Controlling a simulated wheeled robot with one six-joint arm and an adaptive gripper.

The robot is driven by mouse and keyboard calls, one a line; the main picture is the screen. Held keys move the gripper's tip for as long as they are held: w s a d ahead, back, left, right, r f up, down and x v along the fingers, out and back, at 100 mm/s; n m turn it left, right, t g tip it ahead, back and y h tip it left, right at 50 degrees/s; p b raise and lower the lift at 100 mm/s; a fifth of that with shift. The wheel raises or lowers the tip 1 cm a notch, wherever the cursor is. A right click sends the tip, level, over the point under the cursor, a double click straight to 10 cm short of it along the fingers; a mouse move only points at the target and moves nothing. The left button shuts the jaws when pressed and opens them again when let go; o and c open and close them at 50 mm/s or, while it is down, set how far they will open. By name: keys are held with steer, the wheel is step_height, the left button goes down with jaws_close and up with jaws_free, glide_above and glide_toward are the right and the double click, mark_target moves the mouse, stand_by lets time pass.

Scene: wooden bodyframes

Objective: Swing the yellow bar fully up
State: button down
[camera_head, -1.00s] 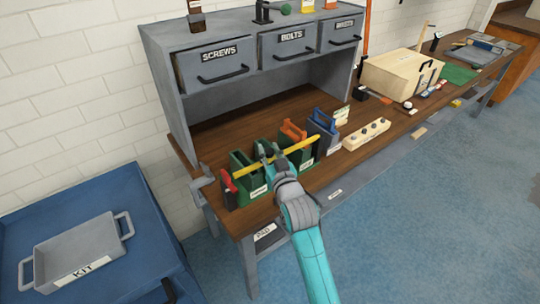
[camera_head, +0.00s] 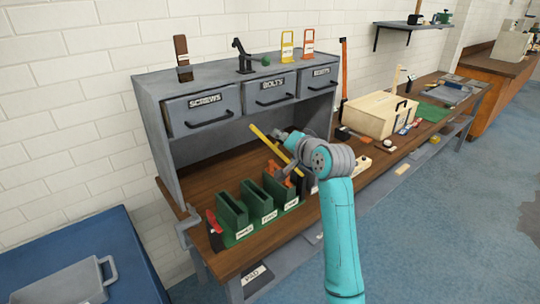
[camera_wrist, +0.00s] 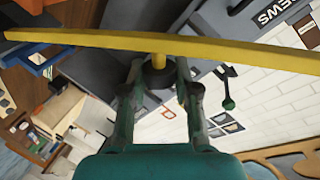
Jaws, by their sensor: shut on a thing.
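The yellow bar (camera_head: 263,139) is tilted in the head view. Its left end is raised above the green bins (camera_head: 231,211), and it slopes down to the right toward my wrist. In the wrist view the yellow bar (camera_wrist: 235,52) crosses the whole picture beyond my gripper (camera_wrist: 157,78). A short yellow stub with a dark collar shows between the fingers. A red-topped dark post (camera_head: 214,226) stands left of the bins, apart from the bar.
The grey cabinet with labelled drawers (camera_head: 207,112) stands close behind the bar. A wooden box (camera_head: 378,108) and small tools lie farther right on the bench. A grey kit tray (camera_head: 62,288) is on the blue surface at lower left.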

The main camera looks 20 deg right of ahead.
steer(key=w+d+r+m+y, duration=0.1)
steer(key=w+d+m, duration=0.1)
steer(key=d, duration=0.5)
steer(key=w+d+r+m+g+y, duration=0.1)
steer(key=w+d+m, duration=0.1)
steer(key=d+m, duration=0.2)
steer(key=shift+w+d+r+y, duration=0.15)
steer(key=shift+w+d+y, duration=0.2)
steer(key=shift+d, duration=1.2)
steer(key=c, duration=0.8)
jaws_free()
steer(key=v, duration=1.2)
steer(key=shift+r, duration=0.1)
